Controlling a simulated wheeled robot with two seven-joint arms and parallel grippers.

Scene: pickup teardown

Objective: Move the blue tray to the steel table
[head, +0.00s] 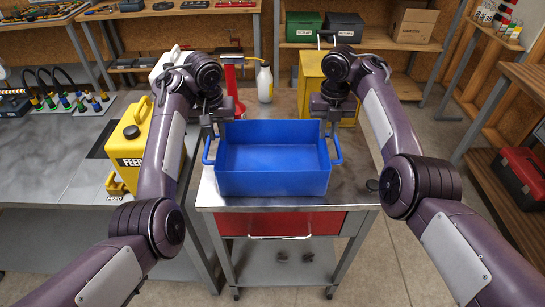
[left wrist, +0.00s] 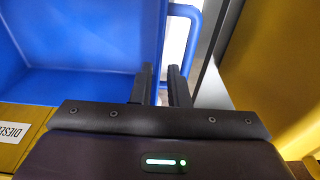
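The blue tray (head: 272,178) sits level on a steel-topped cart (head: 350,188) with a red drawer, and looks empty. It has a handle at each end. My left gripper (head: 212,122) is at the tray's left end by the left handle (head: 207,150). In the left wrist view its fingers (left wrist: 160,85) are apart, close to the tray's end wall (left wrist: 95,70) and handle (left wrist: 192,25); firm contact cannot be told. My right gripper (head: 328,122) is above the right handle (head: 337,150); its fingertips are too small to read. A long grey metal-topped table (head: 60,180) stands to the left.
A yellow FEED can (head: 130,140) and hose fittings (head: 70,100) stand on the left table. A red container (head: 234,90), a white bottle (head: 264,82) and a yellow box (head: 312,75) are behind the tray. The left table's front is clear.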

